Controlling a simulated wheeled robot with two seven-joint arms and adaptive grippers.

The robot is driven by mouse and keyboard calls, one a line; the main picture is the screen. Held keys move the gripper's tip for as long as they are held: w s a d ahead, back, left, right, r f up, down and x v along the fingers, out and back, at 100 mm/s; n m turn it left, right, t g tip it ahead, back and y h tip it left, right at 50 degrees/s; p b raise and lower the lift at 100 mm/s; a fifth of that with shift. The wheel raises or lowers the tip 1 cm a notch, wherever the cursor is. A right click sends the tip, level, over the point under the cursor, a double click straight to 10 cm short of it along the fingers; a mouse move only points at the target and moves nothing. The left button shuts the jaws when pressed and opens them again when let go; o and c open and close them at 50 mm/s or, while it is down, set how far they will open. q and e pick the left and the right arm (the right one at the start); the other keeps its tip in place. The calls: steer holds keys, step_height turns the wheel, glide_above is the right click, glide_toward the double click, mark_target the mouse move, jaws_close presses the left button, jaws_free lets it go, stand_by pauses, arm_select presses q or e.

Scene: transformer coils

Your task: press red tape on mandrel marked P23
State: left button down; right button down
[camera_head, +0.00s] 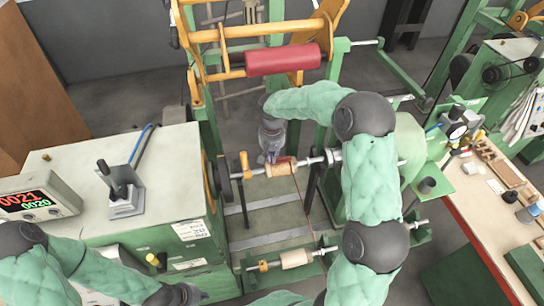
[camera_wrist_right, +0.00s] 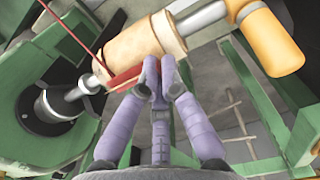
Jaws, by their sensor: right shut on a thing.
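The wooden mandrel (camera_head: 284,167) sits on the metal shaft of the winding machine; its marking is not readable. It also shows in the right wrist view (camera_wrist_right: 140,47). My right gripper (camera_head: 270,157) is at the mandrel's upper left side. In the right wrist view its purple fingers (camera_wrist_right: 158,68) are together, with the tips at the mandrel's surface. They are shut on a piece of red tape (camera_wrist_right: 124,79), which lies along the mandrel's edge. My left gripper (camera_head: 182,293) is low at the left, partly cut off, and its fingers cannot be made out.
A red roll (camera_head: 283,59) hangs on the orange frame. A counter box (camera_head: 37,198) stands on the left cabinet. A workbench (camera_head: 488,195) with tools stands at the right.

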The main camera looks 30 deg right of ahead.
steer(key=shift+f, duration=0.25)
stand_by(0.4)
stand_by(0.3)
steer(key=c, duration=1.4)
jaws_free()
steer(key=shift+o, duration=0.2)
steer(key=o, duration=0.6)
steer(key=shift+o, duration=0.2)
steer(key=shift+r, duration=0.1)
steer(key=shift+r+p, duration=1.3)
steer(key=shift+r, duration=1.15)
steer(key=shift+s+f, duration=0.1)
